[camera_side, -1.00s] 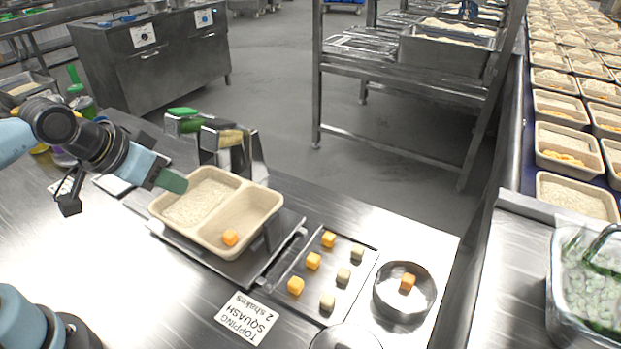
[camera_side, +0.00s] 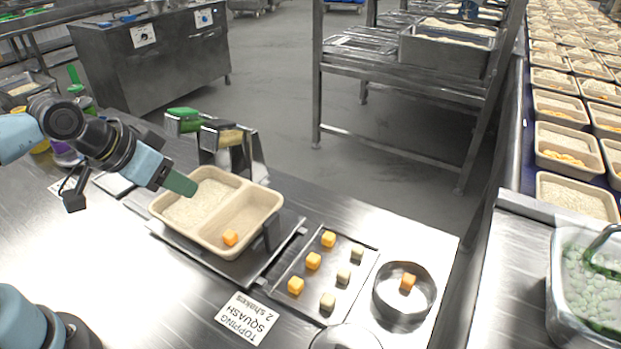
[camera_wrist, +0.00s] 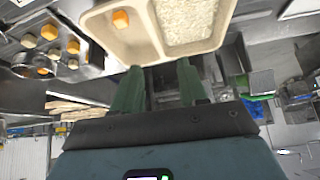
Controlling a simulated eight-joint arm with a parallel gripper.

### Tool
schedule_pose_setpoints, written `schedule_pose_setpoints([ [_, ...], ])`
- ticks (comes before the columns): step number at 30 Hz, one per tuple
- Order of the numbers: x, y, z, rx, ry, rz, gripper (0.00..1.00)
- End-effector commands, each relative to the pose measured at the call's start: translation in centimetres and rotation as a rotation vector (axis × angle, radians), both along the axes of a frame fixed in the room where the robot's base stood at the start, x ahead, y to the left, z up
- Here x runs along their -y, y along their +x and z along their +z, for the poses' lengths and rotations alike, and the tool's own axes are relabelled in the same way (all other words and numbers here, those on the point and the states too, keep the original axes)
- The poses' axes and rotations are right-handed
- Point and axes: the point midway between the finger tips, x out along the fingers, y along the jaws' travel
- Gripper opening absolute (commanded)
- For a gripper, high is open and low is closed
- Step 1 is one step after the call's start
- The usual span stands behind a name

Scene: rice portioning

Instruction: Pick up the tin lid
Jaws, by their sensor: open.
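A round metal disc (camera_side: 345,338), which looks like the tin lid, lies at the front edge of the side view and is partly cut off. The round tin (camera_side: 376,296) stands just behind it to the right, uncovered, with an orange cube inside. My gripper (camera_side: 181,185) is at the left rim of the beige two-part tray (camera_side: 277,205), well to the left of the disc and tin. In the wrist view my gripper (camera_wrist: 158,82) has its green fingers apart with nothing between them. I cannot make out the lid there.
The tray holds rice and one orange cube (camera_side: 230,237) in separate compartments, on a scale plate (camera_side: 170,238). A small tray (camera_side: 310,310) of orange and pale cubes lies between scale and tin. A label card (camera_side: 247,318) lies in front. Metal dispensers (camera_side: 232,150) stand behind.

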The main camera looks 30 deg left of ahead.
Motion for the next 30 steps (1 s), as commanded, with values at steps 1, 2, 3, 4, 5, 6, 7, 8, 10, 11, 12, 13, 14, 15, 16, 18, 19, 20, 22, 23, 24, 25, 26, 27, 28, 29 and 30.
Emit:
schedule_pose_setpoints([
  [1, 1.5, 0.4, 0.2, -0.015, 0.009, -0.076, 0.43],
  [2, 2.6, 0.6, 0.3, -0.026, 0.016, -0.13, 0.43],
  [3, 4.2, 0.9, 0.5, -0.043, 0.029, -0.213, 0.43],
  [4, 5.6, 1.1, 0.5, -0.055, 0.038, -0.283, 0.43],
  [5, 7.0, 1.2, 0.6, -0.067, 0.05, -0.358, 0.43],
  [6, 9.0, 1.3, 0.6, -0.082, 0.063, -0.46, 0.43],
  [7, 10.5, 1.2, 0.6, -0.094, 0.073, -0.537, 0.43],
  [8, 12.1, 1.1, 0.6, -0.102, 0.083, -0.614, 0.43],
  [10, 15.6, 0.6, 0.4, -0.123, 0.105, -0.793, 0.43],
  [11, 17.1, 0.3, 0.4, -0.129, 0.115, -0.868, 0.43],
  [12, 19.0, -0.2, 0.2, -0.137, 0.124, -0.966, 0.43],
  [13, 20.3, -0.5, 0.1, -0.141, 0.132, -1.034, 0.43],
  [14, 21.6, -1.0, -0.1, -0.145, 0.139, -1.099, 0.43],
  [15, 23.1, -1.6, -0.3, -0.149, 0.146, -1.176, 0.43],
  [16, 24.0, -2.0, -0.4, -0.151, 0.152, -1.231, 0.43],
  [18, 25.9, -2.9, -0.7, -0.154, 0.16, -1.332, 0.43],
  [19, 26.5, -3.3, -0.8, -0.154, 0.163, -1.366, 0.43],
  [20, 27.0, -3.5, -0.9, -0.153, 0.165, -1.395, 0.43],
  [22, 27.8, -4.0, -1.1, -0.153, 0.168, -1.439, 0.43],
  [23, 28.0, -4.1, -1.2, -0.153, 0.169, -1.452, 0.43],
  [24, 28.2, -4.2, -1.4, -0.154, 0.17, -1.461, 0.43],
  [25, 28.3, -4.2, -1.6, -0.154, 0.17, -1.465, 0.43],
  [26, 28.5, -4.2, -1.9, -0.154, 0.17, -1.466, 0.43],
  [27, 28.6, -4.2, -2.3, -0.153, 0.17, -1.466, 0.43],
  [28, 28.8, -4.2, -2.7, -0.153, 0.171, -1.464, 0.43],
  [29, 29.0, -4.2, -3.1, -0.153, 0.171, -1.464, 0.43],
  [30, 29.2, -4.1, -3.7, -0.153, 0.17, -1.463, 0.43],
])
